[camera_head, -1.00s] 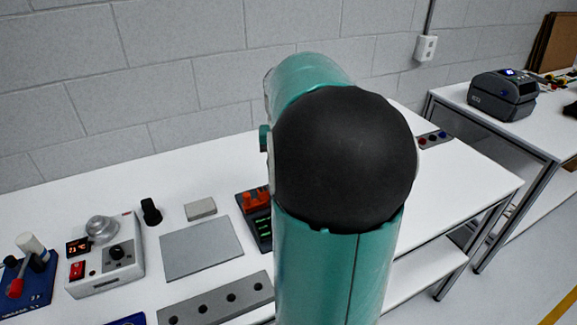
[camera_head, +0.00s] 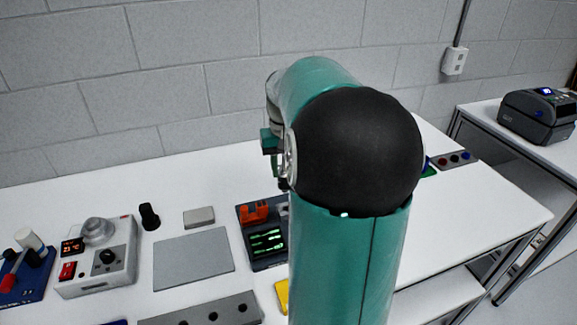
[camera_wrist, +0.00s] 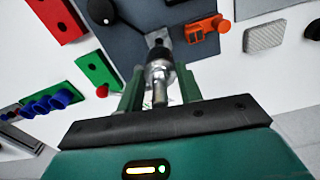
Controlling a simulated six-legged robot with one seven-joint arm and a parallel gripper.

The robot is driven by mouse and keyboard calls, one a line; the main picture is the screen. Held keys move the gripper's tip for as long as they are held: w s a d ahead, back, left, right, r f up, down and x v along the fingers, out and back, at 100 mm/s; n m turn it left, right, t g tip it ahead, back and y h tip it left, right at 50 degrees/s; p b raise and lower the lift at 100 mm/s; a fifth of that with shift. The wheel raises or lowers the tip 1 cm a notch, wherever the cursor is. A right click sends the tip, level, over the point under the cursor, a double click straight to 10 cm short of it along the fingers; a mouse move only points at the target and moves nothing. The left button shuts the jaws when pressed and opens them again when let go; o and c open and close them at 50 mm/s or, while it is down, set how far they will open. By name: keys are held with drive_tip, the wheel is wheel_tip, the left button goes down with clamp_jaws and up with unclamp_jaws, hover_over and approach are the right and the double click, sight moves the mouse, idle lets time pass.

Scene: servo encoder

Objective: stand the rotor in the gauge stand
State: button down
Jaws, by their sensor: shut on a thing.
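My gripper (camera_wrist: 160,88) shows in the wrist view with its two green fingers closed on a shiny metal cylinder with a dark top, which looks like the rotor (camera_wrist: 159,72). The rotor is between the fingers, over a dark panel unit. In the head view my arm hides most of the gripper and the rotor. The orange block also shows in the wrist view (camera_wrist: 207,28). I cannot tell for certain which part is the gauge stand.
A grey control box (camera_head: 97,262) with knobs, a black knob (camera_head: 149,216), a flat grey plate (camera_head: 193,259) and a small grey block (camera_head: 199,217) lie on the bench's left. A holed bar (camera_head: 205,312) is at the front. A printer (camera_head: 537,115) stands on another table.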

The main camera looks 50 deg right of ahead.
drive_tip(key=shift+d+f, duration=0.2)
drive_tip(key=shift+d, duration=0.15)
drive_tip(key=f, duration=0.4)
drive_tip(key=shift+a, duration=0.25)
drive_tip(key=shift+d+f, duration=0.1)
drive_tip(key=shift+f, duration=0.1)
drive_tip(key=shift+f, duration=0.35)
drive_tip(key=shift+f, duration=0.5)
drive_tip(key=shift+f, duration=0.5)
drive_tip(key=shift+f, duration=0.35)
